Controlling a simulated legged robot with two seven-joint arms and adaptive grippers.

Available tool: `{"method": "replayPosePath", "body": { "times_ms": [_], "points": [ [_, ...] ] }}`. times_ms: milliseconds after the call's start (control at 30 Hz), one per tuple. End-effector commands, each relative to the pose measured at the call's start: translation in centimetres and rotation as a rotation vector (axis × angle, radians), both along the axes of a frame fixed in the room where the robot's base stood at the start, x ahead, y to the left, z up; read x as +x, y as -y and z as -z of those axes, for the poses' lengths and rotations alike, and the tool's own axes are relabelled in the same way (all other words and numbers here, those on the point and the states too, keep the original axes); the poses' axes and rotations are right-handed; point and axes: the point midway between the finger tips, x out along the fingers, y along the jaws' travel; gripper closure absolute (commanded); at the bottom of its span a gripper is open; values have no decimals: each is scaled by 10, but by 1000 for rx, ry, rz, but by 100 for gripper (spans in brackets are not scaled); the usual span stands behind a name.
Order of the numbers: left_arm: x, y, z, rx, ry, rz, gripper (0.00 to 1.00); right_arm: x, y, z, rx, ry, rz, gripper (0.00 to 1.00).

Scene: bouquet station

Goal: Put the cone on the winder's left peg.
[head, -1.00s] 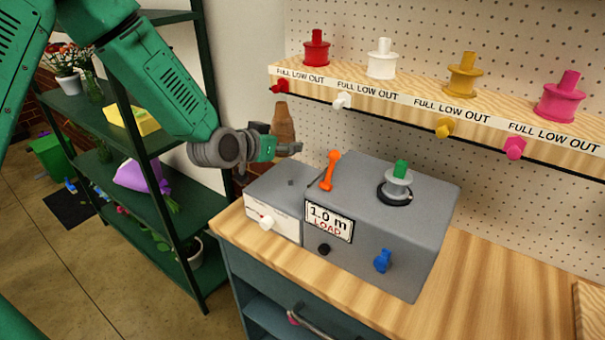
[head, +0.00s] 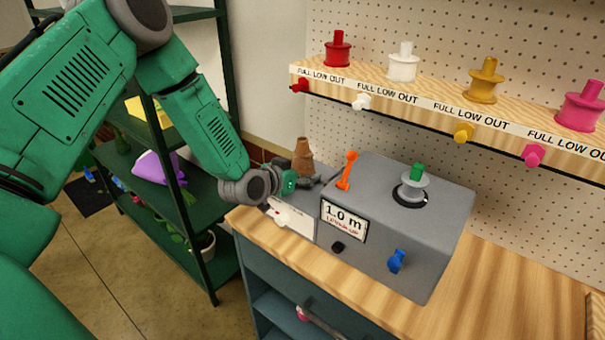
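The brown cone (head: 303,157) stands upright over the left, lower part of the grey winder (head: 425,225), where the left peg is hidden from sight. I cannot tell if the cone's base is fully down on it. My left gripper (head: 312,183) is at the cone's lower end, its fingers low over the winder's left part. The fingers are small and partly overlapped, so whether they still grip the cone is unclear. The winder's right peg carries a grey spool with a green top (head: 414,182). My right gripper is out of view.
An orange lever (head: 347,170) stands close right of the gripper. A shelf (head: 450,112) of coloured spools runs behind. The wooden bench (head: 500,285) is clear at right.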

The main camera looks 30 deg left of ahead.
Motion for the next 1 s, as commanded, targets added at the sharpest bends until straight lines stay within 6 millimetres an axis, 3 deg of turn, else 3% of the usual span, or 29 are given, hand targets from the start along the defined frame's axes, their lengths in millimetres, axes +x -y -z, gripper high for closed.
{"method": "replayPosePath", "body": {
  "times_ms": [33,67,467,1000],
  "points": [
    [-2,0,3,3,-9,-2,32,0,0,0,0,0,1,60],
    [-2,1,3,4,-9,-2,25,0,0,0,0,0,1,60],
    [-7,-3,0,-1,-6,-2,25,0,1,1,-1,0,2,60],
    [-98,-6,-40,4,-6,0,25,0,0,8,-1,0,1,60]
  ]
}}
